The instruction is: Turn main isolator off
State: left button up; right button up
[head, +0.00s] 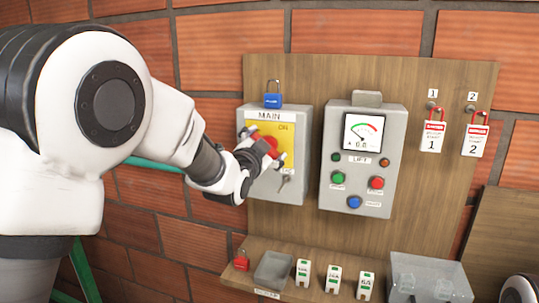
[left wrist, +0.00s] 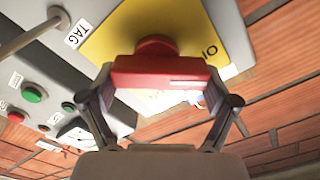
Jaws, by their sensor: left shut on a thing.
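The main isolator is a grey box (head: 292,186) labelled MAIN, with a yellow plate (head: 285,131) marked ON and a red handle (head: 271,143). My left gripper (head: 262,157) is at the box front, its fingers on the red handle. In the left wrist view the red handle (left wrist: 160,70) lies crosswise between the two fingers (left wrist: 160,88), which touch its ends. A white mark shows on the right part of the handle. The exact switch position is hard to tell. The right gripper is not in view.
Below, a shelf holds a red padlock (head: 241,262), a grey tray (head: 273,268) and several small labelled items.

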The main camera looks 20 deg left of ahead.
pick_arm(q)
jog(key=f+n+b, duration=0.1)
jog(key=n, duration=0.1)
jog(key=f+n+b, duration=0.1)
jog(key=shift+a+n, duration=0.3)
jog(key=shift+n, duration=0.1)
jog(key=n+b, duration=0.2)
jog(key=n, duration=0.2)
jog(key=shift+r, duration=0.1)
jog(key=o, duration=0.9)
jog(key=shift+s, duration=0.1)
jog(key=shift+c, duration=0.2)
jog(key=shift+o, duration=0.2)
jog(key=shift+r, duration=0.1)
jog(key=shift+d+r, duration=0.15)
jog(key=shift+r, duration=0.1)
